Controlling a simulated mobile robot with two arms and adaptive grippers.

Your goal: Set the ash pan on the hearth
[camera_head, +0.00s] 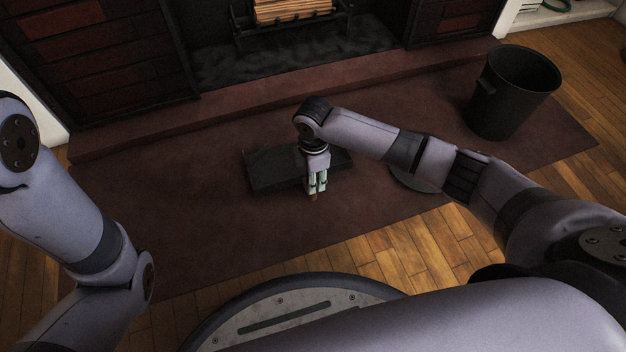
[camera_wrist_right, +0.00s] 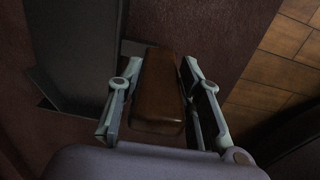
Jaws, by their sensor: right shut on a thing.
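The ash pan (camera_head: 268,171) is a flat, dark grey, rectangular pan over the brown-red rug in the middle of the head view. Its brown wooden handle (camera_wrist_right: 158,92) sits between the fingers of my right gripper (camera_head: 317,190), which is shut on it. The right wrist view shows the pan (camera_wrist_right: 78,50) beyond the handle at the left. I cannot tell whether the pan touches the rug. The hearth (camera_head: 250,101) is a low reddish ledge in front of the fireplace, beyond the pan. My left arm shows at the left edge, but its gripper is out of view.
A black bucket (camera_head: 508,95) stands on the rug at the right. A dark round object (camera_head: 412,184) lies partly hidden under my right forearm. A grate with logs (camera_head: 290,10) is in the fireplace. The rug (camera_head: 180,220) between pan and hearth is clear.

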